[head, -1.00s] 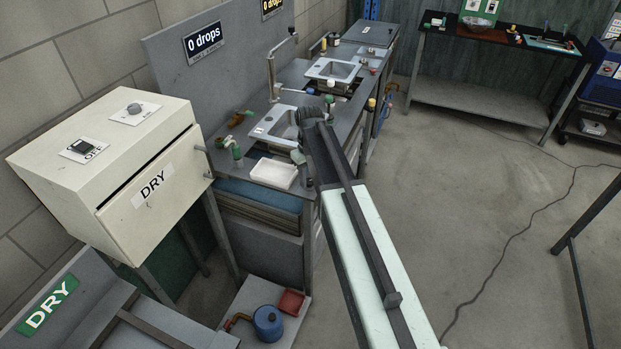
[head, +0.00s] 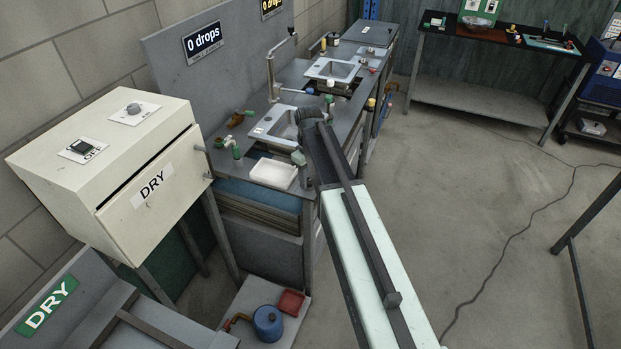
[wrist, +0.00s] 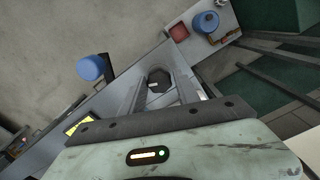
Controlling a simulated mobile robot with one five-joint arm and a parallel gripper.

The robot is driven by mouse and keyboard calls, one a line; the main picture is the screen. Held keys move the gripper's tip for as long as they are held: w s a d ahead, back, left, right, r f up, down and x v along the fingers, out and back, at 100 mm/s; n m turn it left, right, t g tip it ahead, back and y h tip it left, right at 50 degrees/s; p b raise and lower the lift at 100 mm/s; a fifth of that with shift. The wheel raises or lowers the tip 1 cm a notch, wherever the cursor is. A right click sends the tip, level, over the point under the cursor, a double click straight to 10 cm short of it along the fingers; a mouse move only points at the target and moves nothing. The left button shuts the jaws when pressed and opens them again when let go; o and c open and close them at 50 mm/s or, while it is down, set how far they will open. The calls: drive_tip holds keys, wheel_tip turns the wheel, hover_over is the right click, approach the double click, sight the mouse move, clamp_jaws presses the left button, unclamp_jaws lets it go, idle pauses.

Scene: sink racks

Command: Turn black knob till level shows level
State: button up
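In the wrist view a dark, many-sided knob (wrist: 159,79) shows beyond my gripper, framed between its two grey fingers. My gripper (wrist: 158,92) has its fingers apart, one on each side of the knob in the picture; I cannot tell whether they touch it. In the head view my dark wrist hangs over the near end of the sink bench, and the knob is hidden there. I cannot make out a level's reading in either view. A yellow panel with a dark border (wrist: 79,124) shows partly at the wrist view's left.
A cream DRY cabinet (head: 110,170) stands left. A blue container (head: 267,322) sits on a low shelf.

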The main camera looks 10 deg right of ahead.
sight(309, 181)
drive_tip(key=shift+o, duration=1.2)
wheel_tip(309, 181, up, 8)
drive_tip(key=p, duration=0.8)
drive_tip(key=shift+f, duration=0.1)
drive_tip(key=s+f+m+b, duration=0.2)
drive_tip(key=s+m, duration=0.4)
drive_tip(key=s, duration=1.2)
drive_tip(key=shift+s+d+f+m, duration=0.2)
drive_tip(key=shift+s+m, duration=0.1)
drive_tip(key=shift+m, duration=0.1)
